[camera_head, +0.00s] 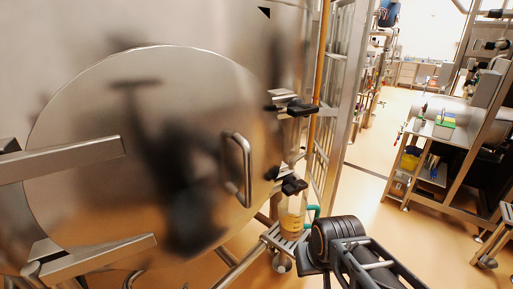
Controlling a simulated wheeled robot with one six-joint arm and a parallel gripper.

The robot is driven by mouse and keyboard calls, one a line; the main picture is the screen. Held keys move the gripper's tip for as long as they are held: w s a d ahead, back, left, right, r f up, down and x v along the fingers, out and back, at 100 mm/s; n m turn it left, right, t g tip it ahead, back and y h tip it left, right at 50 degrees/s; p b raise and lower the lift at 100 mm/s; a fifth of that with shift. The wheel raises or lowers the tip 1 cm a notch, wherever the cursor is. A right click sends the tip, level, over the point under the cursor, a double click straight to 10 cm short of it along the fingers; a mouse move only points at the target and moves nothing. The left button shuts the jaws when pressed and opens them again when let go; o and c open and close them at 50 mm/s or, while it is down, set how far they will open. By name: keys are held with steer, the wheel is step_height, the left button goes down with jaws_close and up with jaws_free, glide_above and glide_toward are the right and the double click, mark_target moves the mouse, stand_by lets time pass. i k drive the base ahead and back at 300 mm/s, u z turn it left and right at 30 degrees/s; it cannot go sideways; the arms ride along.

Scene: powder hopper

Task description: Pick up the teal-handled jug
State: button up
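The jug (291,222) is a clear container with yellowish contents low in it and a teal handle (313,212) on its right side. It stands upright, apparently on a small metal support (276,238) beside the big vessel. My gripper (312,262) shows only in part, as dark pieces at the bottom centre, in front of and below the jug. My dark arm covers part of the area right of the jug. No contact between gripper and jug can be seen. I cannot make out the fingers or whether they are open.
A large steel vessel with a round door (150,150) and a bar handle (238,170) fills the left. Black clamps (293,185) project above the jug. A metal frame (345,90) rises behind it. A work table (432,130) stands at right. Orange floor (400,225) between is clear.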

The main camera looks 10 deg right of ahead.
mark_target(293, 209)
steer(key=z, duration=1.3)
steer(key=k, duration=0.85)
steer(key=u, duration=1.25)
steer(key=i, duration=0.95)
steer(key=z, duration=0.05)
